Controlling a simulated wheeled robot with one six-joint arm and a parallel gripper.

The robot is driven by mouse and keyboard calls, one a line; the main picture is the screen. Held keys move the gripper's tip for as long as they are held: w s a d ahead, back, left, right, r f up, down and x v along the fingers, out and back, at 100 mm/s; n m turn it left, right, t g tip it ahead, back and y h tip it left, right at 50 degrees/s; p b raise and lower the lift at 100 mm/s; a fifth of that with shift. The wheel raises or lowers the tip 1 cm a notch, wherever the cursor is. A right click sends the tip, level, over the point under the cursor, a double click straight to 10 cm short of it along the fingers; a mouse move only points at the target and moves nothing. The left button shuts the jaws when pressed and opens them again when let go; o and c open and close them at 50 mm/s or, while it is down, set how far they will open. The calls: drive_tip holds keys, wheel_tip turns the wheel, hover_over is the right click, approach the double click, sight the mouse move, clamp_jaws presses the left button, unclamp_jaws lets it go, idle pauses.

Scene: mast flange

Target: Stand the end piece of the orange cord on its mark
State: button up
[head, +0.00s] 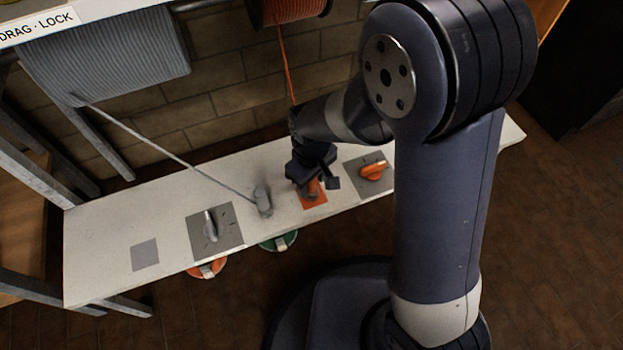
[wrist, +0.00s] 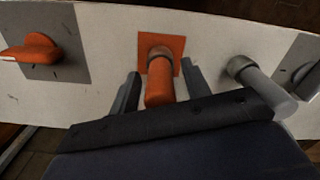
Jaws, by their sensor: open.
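The orange end piece (wrist: 159,88) is between my gripper's two fingers in the wrist view, with a gap on each side. Its darker collar end lies over the orange square mark (wrist: 177,46), and it looks upright. In the head view the end piece (head: 313,188) shows partly below my gripper (head: 318,180), over the orange mark (head: 316,202). My gripper is open around it. The orange cord (head: 286,68) runs down from its reel (head: 295,8) and passes out of sight behind my arm.
A grey end piece (head: 263,201) on a grey cord stands left of my gripper. Grey plates carry a grey knob (head: 210,226) and an orange knob (head: 373,171). A bare grey mark (head: 145,254) is at the left. Orange (head: 207,269) and green (head: 278,241) discs sit below the front edge.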

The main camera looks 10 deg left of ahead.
wheel_tip(320, 180, up, 12)
drive_tip(key=p, duration=0.5)
drive_tip(key=shift+r+p, duration=0.25)
drive_tip(key=shift+p, duration=0.15)
